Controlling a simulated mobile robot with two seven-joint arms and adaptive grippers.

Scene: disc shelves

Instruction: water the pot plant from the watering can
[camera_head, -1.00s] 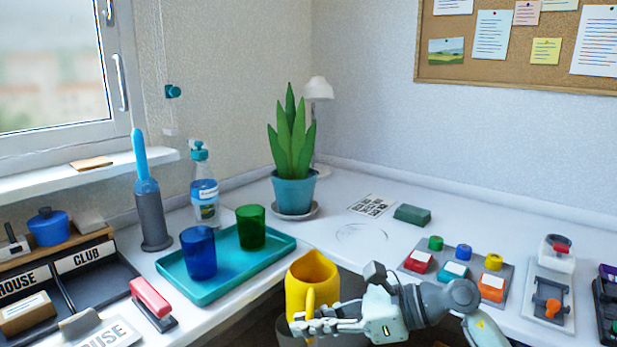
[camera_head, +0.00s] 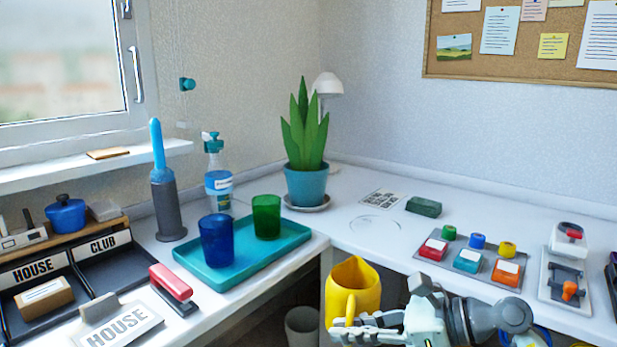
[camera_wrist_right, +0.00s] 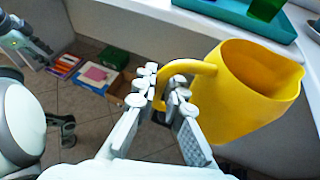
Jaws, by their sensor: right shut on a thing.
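The yellow watering can (camera_head: 358,277) hangs in the air just in front of the desk's inner corner, roughly upright with its open top showing. My right gripper (camera_head: 352,328) is shut on its handle. In the right wrist view the fingers (camera_wrist_right: 163,88) close around the handle, and the can's body (camera_wrist_right: 240,95) is to their right. The pot plant (camera_head: 305,135) stands in a teal pot (camera_head: 306,185) on a saucer at the back corner, well beyond the can. A grey jointed part at the right wrist view's left edge seems to be my left gripper (camera_wrist_right: 28,42).
A teal tray (camera_head: 290,244) with blue (camera_head: 216,240) and green cups (camera_head: 266,217) lies left of the route to the plant. A spray bottle (camera_head: 218,182) stands behind it. The desk before the pot is mostly clear.

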